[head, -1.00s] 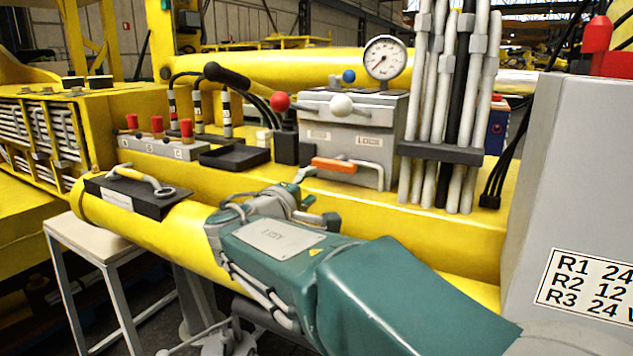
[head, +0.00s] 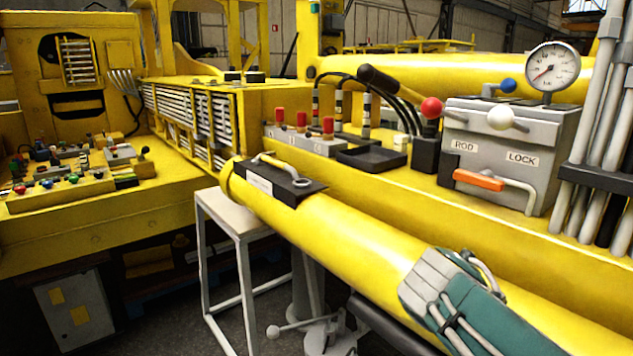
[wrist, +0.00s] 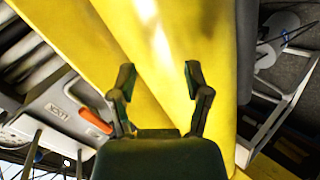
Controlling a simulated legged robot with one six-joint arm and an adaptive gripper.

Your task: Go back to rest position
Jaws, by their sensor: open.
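My gripper (wrist: 158,82) shows in the wrist view with its two dark fingers spread apart and nothing between them. The yellow boom tube (wrist: 200,50) lies beyond the fingers. I cannot tell the exact gap to it. In the head view my green arm runs in from the lower right over the yellow boom tube (head: 335,235).
A grey lock box (head: 510,150) with an orange handle (head: 478,180) and a gauge (head: 552,67) stand at right. A black plate with a handle (head: 275,180) sits on the tube's end. A stool (head: 235,212) stands below it. A bench with small parts (head: 75,190) is at left.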

